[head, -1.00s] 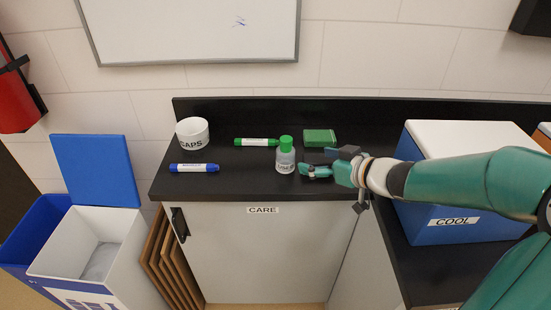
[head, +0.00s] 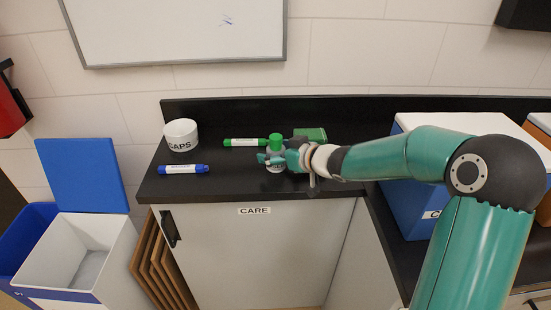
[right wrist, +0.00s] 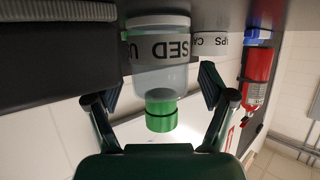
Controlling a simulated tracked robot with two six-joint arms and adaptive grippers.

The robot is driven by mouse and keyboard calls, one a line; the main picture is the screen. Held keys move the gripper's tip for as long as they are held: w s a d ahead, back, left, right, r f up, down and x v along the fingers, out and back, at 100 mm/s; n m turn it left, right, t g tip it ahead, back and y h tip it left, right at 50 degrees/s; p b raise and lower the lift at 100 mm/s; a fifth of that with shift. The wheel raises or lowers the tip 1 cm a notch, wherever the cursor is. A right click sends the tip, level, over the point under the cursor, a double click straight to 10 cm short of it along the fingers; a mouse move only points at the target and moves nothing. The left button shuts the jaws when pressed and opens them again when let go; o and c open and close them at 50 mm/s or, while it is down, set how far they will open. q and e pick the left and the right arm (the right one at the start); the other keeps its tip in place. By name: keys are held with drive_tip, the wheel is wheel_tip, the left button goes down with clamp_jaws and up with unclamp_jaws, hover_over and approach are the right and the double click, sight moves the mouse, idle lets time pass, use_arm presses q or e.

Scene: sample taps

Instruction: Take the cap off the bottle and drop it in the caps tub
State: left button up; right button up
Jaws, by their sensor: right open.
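The bottle stands upright on the black counter with its green cap (head: 275,140) on top. In the head view my right gripper (head: 273,157) hides most of its clear body. The right wrist view shows the bottle (right wrist: 160,77) upside down, with a grey label reading "USED" and the green cap (right wrist: 161,112). My right gripper (right wrist: 163,90) is open, one finger on each side of the bottle, with gaps showing. The white caps tub (head: 181,130) stands at the counter's left, at the back. My left gripper is not in view.
A green marker (head: 245,142) lies left of the bottle and a blue marker (head: 183,169) lies in front of the tub. A green block (head: 312,134) lies behind my right gripper. A blue cooler (head: 403,205) stands at the right.

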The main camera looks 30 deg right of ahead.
drive_tip(key=c, duration=1.3)
drive_tip(key=shift+r, duration=0.15)
wheel_tip(320, 180, up, 20)
drive_tip(key=p, duration=1.3)
drive_tip(key=shift+p, duration=0.3)
drive_tip(key=shift+w, duration=0.1)
drive_tip(key=o, duration=0.6)
clamp_jaws()
